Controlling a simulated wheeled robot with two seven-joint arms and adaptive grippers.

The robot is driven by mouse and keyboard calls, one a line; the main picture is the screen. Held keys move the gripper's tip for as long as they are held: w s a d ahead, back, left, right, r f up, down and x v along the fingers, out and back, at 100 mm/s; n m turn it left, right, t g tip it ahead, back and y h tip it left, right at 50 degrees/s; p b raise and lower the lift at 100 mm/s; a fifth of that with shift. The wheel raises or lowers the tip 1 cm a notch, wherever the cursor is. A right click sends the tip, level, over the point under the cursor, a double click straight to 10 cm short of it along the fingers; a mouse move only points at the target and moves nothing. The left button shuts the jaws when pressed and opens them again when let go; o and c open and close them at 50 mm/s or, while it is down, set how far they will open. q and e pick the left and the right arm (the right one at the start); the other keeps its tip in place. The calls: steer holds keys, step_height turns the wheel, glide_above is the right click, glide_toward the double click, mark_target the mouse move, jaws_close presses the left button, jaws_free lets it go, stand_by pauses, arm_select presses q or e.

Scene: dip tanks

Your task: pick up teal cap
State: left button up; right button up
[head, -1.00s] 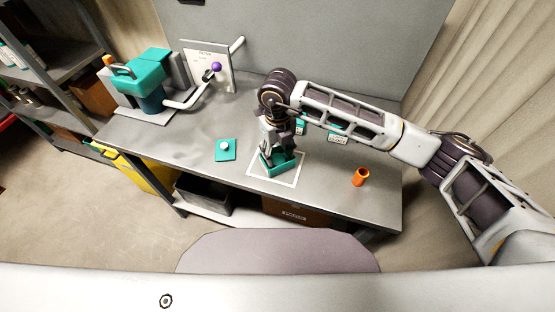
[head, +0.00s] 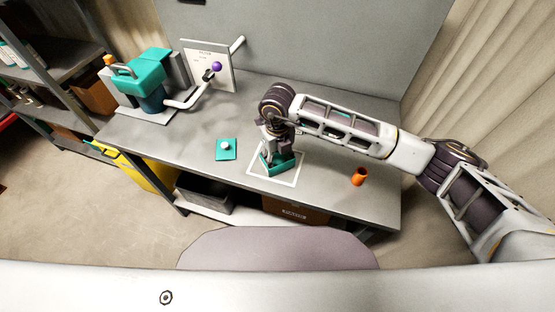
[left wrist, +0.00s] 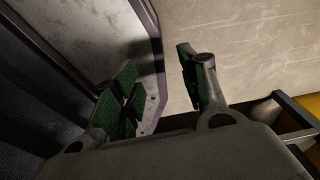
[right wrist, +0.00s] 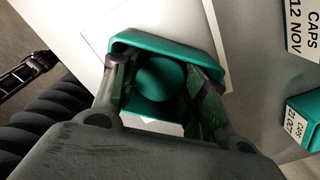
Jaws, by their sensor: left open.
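In the right wrist view, a rounded teal cap (right wrist: 160,76) sits inside a teal holder with a raised rim (right wrist: 190,47). My right gripper (right wrist: 165,85) has one finger on each side of the cap. I cannot tell whether both fingers touch it. In the head view my right gripper (head: 275,146) points down into the teal holder (head: 283,166), which stands on a white-outlined square on the bench; the cap is hidden there. My left gripper (left wrist: 155,72) is open and empty in its wrist view, away from the cap; it does not show in the head view.
An orange cup (head: 359,176) stands to the right. A teal machine (head: 140,75) stands at back left.

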mark_target(277, 159)
steer(key=shift+r, duration=0.55)
step_height(277, 159, up, 8)
steer(key=shift+f+b, duration=0.15)
steer(key=shift+b, duration=0.4)
arm_select(q)
steer(key=shift+w+a+f, duration=0.2)
steer(key=shift+a+f, duration=0.1)
steer(key=shift+a, duration=0.15)
steer(key=shift+w+a+f, duration=0.15)
steer(key=shift+a+f, duration=0.15)
steer(key=shift+a, duration=0.15)
arm_select(e)
steer(key=shift+r, duration=0.65)
